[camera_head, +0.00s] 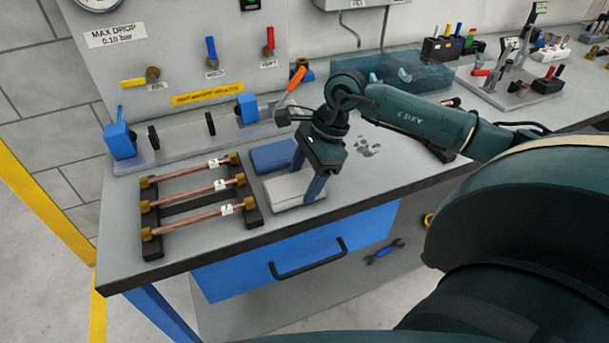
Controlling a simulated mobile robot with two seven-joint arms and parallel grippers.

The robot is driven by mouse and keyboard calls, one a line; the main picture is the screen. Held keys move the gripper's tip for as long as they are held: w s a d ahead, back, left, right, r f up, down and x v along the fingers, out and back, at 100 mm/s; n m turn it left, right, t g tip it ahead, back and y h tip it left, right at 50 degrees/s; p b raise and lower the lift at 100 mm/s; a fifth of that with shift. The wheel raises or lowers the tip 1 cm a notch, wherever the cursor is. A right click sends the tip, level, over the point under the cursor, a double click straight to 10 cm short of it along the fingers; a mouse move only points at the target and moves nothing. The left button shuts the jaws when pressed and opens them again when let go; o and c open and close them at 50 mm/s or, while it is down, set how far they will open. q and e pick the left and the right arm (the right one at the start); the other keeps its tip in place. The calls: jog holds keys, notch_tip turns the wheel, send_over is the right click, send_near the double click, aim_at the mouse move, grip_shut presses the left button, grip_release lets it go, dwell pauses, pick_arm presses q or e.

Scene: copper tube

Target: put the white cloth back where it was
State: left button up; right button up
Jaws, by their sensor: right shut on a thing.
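The white cloth (287,193) is a flat folded pad at the front of the bench top, just right of the tube rack. My right gripper (307,180) comes down over it from above, with blue fingers on either side, and is shut on it. The cloth looks level and at or very near the bench surface; I cannot tell if it touches. A blue folded cloth (271,156) lies right behind it, partly hidden by my gripper. My left gripper is not in view.
A black rack (151,222) with several copper tubes stands to the left. Behind are blue clamps (119,140) and a panel with valves (190,50). A wet patch (367,147) and a clear tray (420,76) lie right of my gripper. A blue drawer (240,268) is below.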

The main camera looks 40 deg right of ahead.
jog(key=o, duration=1)
jog(key=shift+f, duration=0.1)
pick_arm(q)
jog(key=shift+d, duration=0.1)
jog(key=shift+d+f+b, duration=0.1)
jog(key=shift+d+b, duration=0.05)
jog(key=shift+b, duration=0.3)
pick_arm(e)
jog(key=v, duration=1.2)
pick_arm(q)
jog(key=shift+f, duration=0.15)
pick_arm(e)
jog(key=shift+w, duration=0.1)
